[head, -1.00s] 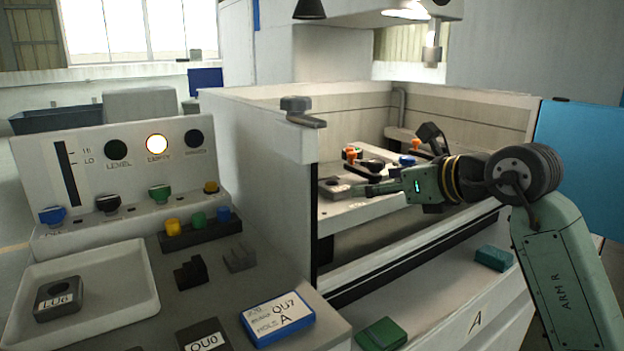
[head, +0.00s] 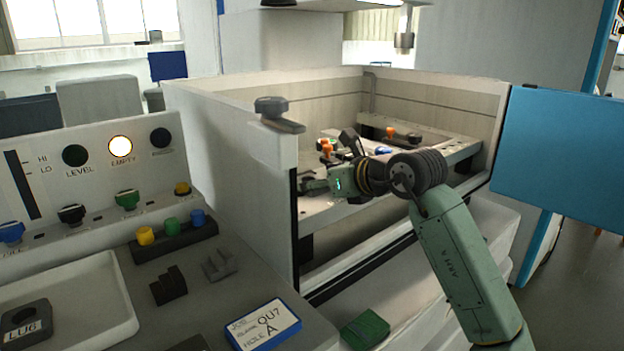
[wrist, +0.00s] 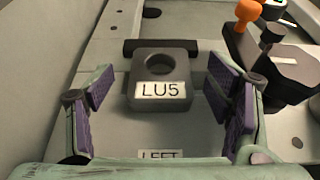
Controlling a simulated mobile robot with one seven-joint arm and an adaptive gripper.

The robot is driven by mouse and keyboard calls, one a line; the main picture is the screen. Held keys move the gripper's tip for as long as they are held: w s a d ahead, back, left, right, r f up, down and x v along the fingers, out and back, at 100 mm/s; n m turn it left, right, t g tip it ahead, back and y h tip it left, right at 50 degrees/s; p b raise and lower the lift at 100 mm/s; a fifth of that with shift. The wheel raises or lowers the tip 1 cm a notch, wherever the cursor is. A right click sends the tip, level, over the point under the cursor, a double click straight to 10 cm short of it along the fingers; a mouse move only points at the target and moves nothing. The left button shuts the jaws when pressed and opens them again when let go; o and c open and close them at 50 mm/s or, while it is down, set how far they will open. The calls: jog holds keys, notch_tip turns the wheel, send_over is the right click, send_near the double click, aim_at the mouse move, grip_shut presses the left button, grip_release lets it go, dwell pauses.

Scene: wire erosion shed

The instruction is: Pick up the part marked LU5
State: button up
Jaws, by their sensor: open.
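The part marked LU5 (wrist: 160,90) is a dark grey block with a round hole and a white label, in the wrist view. It rests on a pale surface against a dark bar. My gripper (wrist: 160,100) is open, with one purple-padded finger on each side of the block. Gaps show between both fingers and the block, and nothing is held. In the head view my gripper (head: 313,184) is low over the bench inside the machine tank. There the LU5 part is mostly hidden or too small to make out.
A LEFT label (wrist: 158,154) lies in front of the part. A clamp with an orange knob (wrist: 248,10) stands close on the right. Tank walls (head: 225,150) enclose the bench. A block marked LU6 (head: 27,322) sits in the white tray (head: 95,318) on the console.

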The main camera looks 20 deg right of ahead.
jog(key=shift+w+a+f, duration=0.2)
jog(key=shift+w+f, duration=0.05)
jog(key=shift+w, duration=0.4)
jog(key=shift+c, duration=0.3)
jog(key=c, duration=1.6)
jog(key=shift+c, duration=0.4)
jog(key=shift+r, duration=0.15)
